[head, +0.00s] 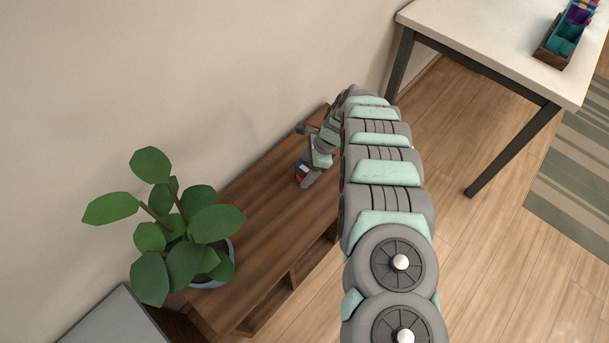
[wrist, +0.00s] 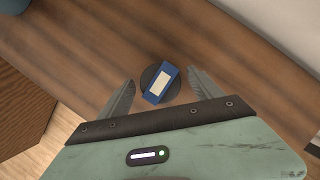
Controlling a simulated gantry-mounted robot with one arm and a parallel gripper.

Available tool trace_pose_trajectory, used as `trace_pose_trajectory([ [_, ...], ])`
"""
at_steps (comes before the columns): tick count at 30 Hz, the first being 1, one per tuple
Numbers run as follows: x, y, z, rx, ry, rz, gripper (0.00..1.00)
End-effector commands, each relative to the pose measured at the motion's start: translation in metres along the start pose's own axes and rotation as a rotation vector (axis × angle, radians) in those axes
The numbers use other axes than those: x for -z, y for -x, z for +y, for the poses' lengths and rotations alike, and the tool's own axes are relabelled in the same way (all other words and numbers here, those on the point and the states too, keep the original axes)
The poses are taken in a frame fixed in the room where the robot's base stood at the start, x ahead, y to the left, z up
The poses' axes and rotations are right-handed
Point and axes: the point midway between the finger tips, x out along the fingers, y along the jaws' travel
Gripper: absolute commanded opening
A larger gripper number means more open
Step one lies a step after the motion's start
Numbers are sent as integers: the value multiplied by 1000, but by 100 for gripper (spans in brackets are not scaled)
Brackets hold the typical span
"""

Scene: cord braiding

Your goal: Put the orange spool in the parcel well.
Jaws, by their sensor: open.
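My gripper (wrist: 161,76) is open over the wooden cabinet top, its two fingers spread and empty. Between and just beyond the fingertips in the wrist view, a small blue box (wrist: 163,75) with a cream label sits at a dark round disc (wrist: 147,76). I cannot tell whether the fingers touch either. In the head view my gripper (head: 308,172) is small and partly hidden by my arm. I cannot make out an orange spool or a parcel well in either view.
A potted plant (head: 165,230) stands on the near end of the wooden cabinet (head: 255,205), against the wall. A white table (head: 480,35) at the upper right holds a divided tray (head: 553,52) with teal and purple contents, cut off by the frame. A striped rug (head: 575,165) lies right.

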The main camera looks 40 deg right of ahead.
Motion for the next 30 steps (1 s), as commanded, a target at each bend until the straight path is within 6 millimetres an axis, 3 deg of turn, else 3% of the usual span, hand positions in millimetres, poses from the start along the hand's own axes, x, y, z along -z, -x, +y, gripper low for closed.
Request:
trace_pose_trajectory([
  [2, 1, -9, 0, 2, -1, 0, 75],
  [8, 0, -8, -1, 2, -1, -1, 75],
  [30, 0, -8, 0, 1, 0, -1, 15],
])
